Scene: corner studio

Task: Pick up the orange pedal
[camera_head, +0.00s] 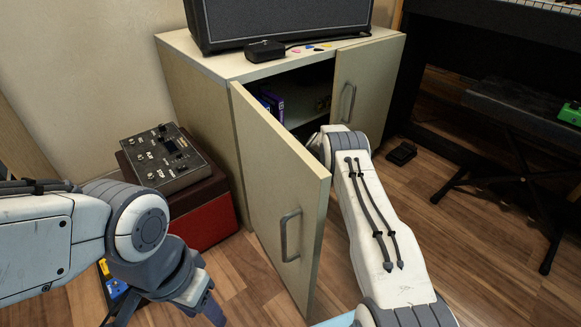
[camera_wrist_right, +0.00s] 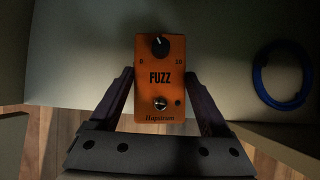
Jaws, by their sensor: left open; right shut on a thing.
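The orange pedal (camera_wrist_right: 162,70), labelled FUZZ with a black knob and a metal footswitch, sits between the fingers of my right gripper (camera_wrist_right: 160,90) in the right wrist view. The fingers are shut on its two sides. I cannot tell whether it touches the surface beneath. My left gripper (camera_head: 168,308) is open and empty at the lower left of the head view, pointing down.
The left cabinet door (camera_head: 270,180) stands wide open beside my right arm; the right door (camera_head: 365,85) is open too. A blue coiled cable (camera_wrist_right: 283,75) lies right of the pedal. A multi-effects board (camera_head: 165,158) sits on a red box (camera_head: 205,220) at left. An amplifier (camera_head: 280,18) stands on top.

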